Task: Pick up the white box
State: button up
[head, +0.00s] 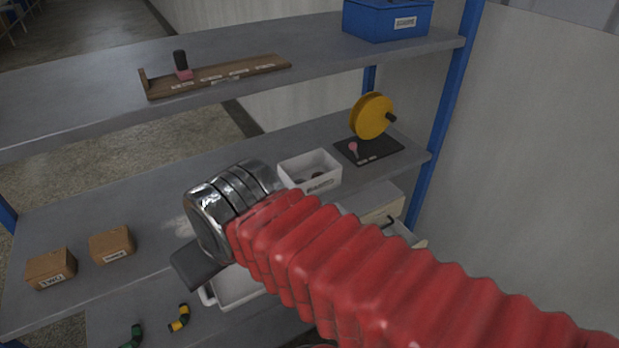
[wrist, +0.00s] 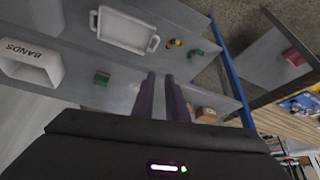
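A small open white box (head: 322,184) stands on the middle shelf in the head view, with dark items inside and a label on its front. In the wrist view a white box labelled BANDS (wrist: 28,73) is at the left edge; I cannot tell whether it is the same box. My gripper (wrist: 161,76) shows two dark fingers with a narrow gap between them and nothing held. In the head view my arm hides most of the gripper, and one dark finger (head: 194,266) shows left of and below the white box.
A white tray with handles (wrist: 124,31) lies on a lower shelf. Two brown boxes (head: 112,244) sit at the left of the middle shelf. A yellow wheel on a dark base (head: 370,117) stands right of the white box. A blue upright (head: 447,110) bounds the shelves.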

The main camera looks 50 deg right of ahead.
jog(key=w+d+r+m, duration=0.1)
jog(key=w+d+r, duration=0.1)
jog(key=w+d, duration=0.35)
jog(key=m+g+h, duration=0.1)
jog(key=m, duration=0.1)
send_near(287, 182)
jog(key=v, duration=0.3)
jog(key=shift+w+r, duration=0.1)
jog(key=shift+w, duration=0.2)
jog(key=x, duration=0.8)
jog(key=shift+d+f, duration=0.1)
jog(key=shift+f, duration=0.25)
jog(key=shift+x, duration=2.6)
jog(key=shift+d, duration=0.1)
